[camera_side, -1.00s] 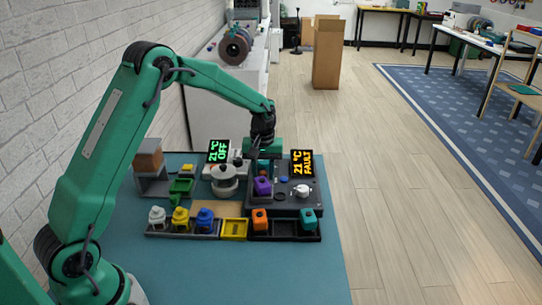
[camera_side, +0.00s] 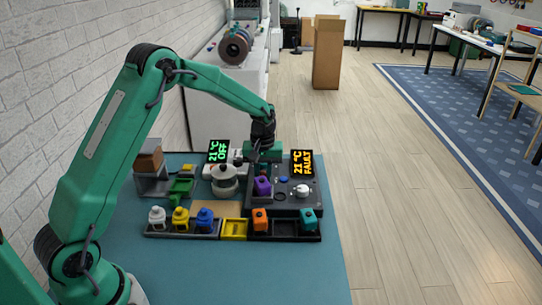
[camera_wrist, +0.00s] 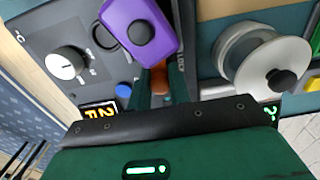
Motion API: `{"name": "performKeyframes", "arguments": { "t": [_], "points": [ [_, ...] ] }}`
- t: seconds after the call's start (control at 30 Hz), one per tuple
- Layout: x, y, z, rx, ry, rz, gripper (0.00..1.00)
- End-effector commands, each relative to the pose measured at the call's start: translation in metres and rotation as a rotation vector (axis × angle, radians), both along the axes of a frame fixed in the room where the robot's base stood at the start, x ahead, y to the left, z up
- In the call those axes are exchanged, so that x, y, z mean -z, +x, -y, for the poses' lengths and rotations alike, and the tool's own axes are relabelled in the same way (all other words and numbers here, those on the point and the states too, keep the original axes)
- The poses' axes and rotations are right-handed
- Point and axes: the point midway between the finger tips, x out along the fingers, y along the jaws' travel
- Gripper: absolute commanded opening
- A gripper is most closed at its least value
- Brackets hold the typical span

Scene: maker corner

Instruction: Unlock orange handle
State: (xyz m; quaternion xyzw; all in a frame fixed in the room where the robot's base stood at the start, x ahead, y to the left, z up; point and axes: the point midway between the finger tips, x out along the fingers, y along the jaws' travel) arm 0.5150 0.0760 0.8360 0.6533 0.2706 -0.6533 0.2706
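My gripper (camera_side: 260,158) is low over the back of the dark control unit (camera_side: 288,209), just behind a purple block (camera_side: 263,186). The purple block also shows in the wrist view (camera_wrist: 138,28), with a dark round top. In the wrist view a small orange-brown piece (camera_wrist: 159,79) shows in a narrow gap between dark teal parts, close in front of my gripper's body. I cannot tell whether my fingers touch it or how far apart they are. In the side view an orange block (camera_side: 260,219) sits in the front tray, apart from my gripper.
The unit carries a white knob (camera_side: 301,191), a blue button (camera_side: 284,179) and a FAULT screen (camera_side: 302,163). A pale round device (camera_side: 225,181) stands left, by an OFF screen (camera_side: 218,151). The tray also holds white, yellow, blue and teal blocks. The front mat (camera_side: 245,275) is clear.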

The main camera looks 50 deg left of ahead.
Motion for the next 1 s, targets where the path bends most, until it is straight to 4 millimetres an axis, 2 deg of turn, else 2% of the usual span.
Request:
{"name": "performKeyframes", "arguments": {
  "t": [1.0],
  "points": [
    [0.000,0.013,-0.013,0.000,0.000,0.001,0.07]
  ]
}}
